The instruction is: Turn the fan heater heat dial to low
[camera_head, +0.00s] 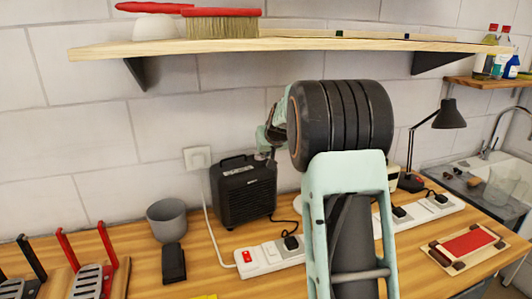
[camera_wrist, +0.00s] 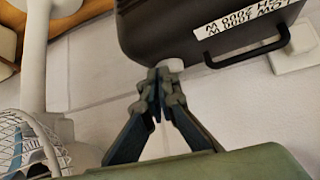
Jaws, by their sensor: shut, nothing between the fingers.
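The fan heater (camera_head: 245,190) is a black box with a front grille and a top handle, standing on the bench against the wall. In the wrist view the heater (camera_wrist: 190,30) shows upside down at the top, with a white label (camera_wrist: 245,18) reading low 1000 W and a second 2000 W line. A pale round knob (camera_wrist: 173,65), apparently the heat dial, sits at the heater's edge; its pointer setting cannot be made out. My gripper (camera_wrist: 160,76) is shut and empty, its tips right at the knob; I cannot tell whether they touch. In the head view my gripper (camera_head: 265,154) is at the heater's upper right.
A grey pot (camera_head: 167,220) stands left of the heater. White power strips (camera_head: 268,254) with plugs and cables lie in front. A wooden shelf (camera_head: 270,45) hangs above. A white caged fan (camera_wrist: 30,145) shows in the wrist view. A black desk lamp (camera_head: 448,115) stands right.

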